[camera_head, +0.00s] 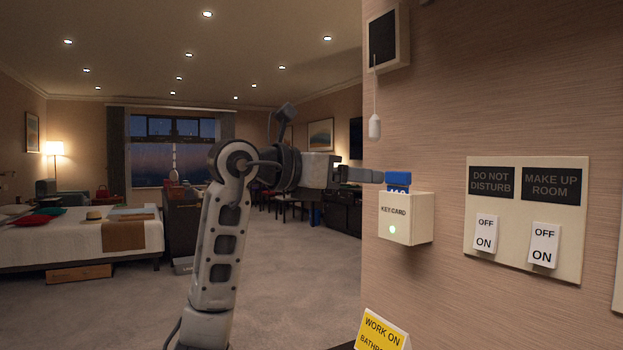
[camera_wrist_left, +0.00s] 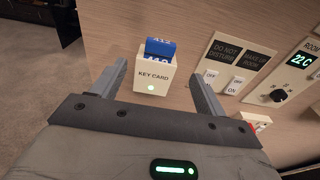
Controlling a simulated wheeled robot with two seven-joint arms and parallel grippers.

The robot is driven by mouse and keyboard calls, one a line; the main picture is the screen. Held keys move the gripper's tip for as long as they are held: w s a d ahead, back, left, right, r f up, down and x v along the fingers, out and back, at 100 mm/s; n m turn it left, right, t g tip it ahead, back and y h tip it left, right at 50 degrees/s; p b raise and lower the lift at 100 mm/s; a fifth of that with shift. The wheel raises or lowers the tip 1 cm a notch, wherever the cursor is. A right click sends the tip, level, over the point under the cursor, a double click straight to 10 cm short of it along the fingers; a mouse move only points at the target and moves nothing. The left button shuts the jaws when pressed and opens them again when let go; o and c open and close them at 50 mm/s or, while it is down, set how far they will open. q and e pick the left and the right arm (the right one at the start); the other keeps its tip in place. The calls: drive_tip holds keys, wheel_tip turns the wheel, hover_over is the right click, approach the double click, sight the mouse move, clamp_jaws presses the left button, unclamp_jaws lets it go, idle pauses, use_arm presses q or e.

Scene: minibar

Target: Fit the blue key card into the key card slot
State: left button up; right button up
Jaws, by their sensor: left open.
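The blue key card (camera_head: 398,181) stands upright in the top of the white key card slot (camera_head: 405,222) on the wall. The slot box has a lit green light on its front. In the left wrist view the blue card (camera_wrist_left: 160,49) sticks up out of the slot box (camera_wrist_left: 153,77), and its number is partly visible. My left gripper (camera_head: 376,176) is open beside the card. In the left wrist view its two fingers (camera_wrist_left: 156,78) are spread wide with the card and box showing beyond and between them, and nothing held. My right gripper is not in view.
A switch panel (camera_head: 526,250) is on the wall right of the slot. A cord with a white pull (camera_head: 374,126) hangs above it. A yellow sign (camera_head: 383,332) stands below. A bed (camera_head: 80,245) is far left; open carpet (camera_head: 290,300) lies between.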

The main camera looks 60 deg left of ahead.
use_arm(q)
drive_tip(key=s+b, duration=0.1)
drive_tip(key=s, duration=0.6)
drive_tip(key=shift+s+a+r, duration=0.2)
drive_tip(key=shift+a+r, duration=0.1)
drive_tip(key=shift+r, duration=0.15)
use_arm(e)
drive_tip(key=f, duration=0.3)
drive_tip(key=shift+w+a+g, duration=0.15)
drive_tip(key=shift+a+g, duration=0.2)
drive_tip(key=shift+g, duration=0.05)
